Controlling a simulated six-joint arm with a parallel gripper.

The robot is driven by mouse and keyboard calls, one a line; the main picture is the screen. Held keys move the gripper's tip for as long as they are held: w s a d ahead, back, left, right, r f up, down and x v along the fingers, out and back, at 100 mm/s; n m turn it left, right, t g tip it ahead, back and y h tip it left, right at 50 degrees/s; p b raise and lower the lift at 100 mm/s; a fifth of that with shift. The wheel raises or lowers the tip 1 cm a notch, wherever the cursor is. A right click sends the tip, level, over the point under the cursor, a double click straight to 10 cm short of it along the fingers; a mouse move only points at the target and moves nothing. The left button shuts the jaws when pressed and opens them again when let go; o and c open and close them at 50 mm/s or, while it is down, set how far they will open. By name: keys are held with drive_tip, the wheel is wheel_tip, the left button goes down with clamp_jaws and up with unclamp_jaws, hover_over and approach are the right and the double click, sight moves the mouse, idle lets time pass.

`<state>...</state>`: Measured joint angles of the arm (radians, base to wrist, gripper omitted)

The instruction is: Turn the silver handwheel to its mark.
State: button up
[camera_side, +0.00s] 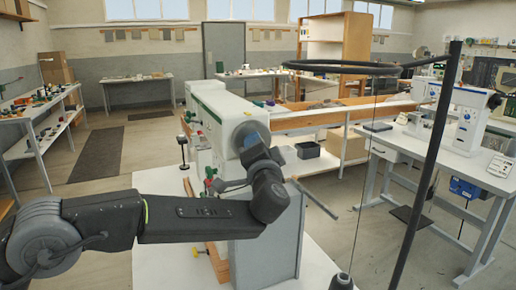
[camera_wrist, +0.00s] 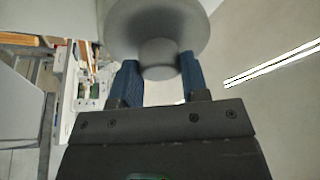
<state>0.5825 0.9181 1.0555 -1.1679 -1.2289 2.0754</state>
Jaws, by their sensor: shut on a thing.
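The silver handwheel (camera_wrist: 155,22) fills the top middle of the wrist view, with its round hub (camera_wrist: 160,55) facing me. My gripper (camera_wrist: 157,68) has its two blue fingers on either side of the hub, shut on it. I cannot make out the mark in either view.
A dark upright pole (camera_side: 425,160) with a curved arm stands at the right front. A black bin (camera_side: 307,150) sits on the bench behind. A white workbench (camera_side: 450,152) with machines is to the right.

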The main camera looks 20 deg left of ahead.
drive_tip(key=shift+c, duration=0.7)
drive_tip(key=n+y, duration=0.1)
drive_tip(key=n, duration=0.2)
drive_tip(key=n+y, duration=0.1)
drive_tip(key=n, duration=0.2)
drive_tip(key=shift+y, duration=0.3)
drive_tip(key=o, duration=0.9)
drive_tip(key=shift+d, duration=0.1)
drive_tip(key=v, duration=1.3)
drive_tip(key=shift+s+d, duration=0.25)
drive_tip(key=shift+s, duration=0.05)
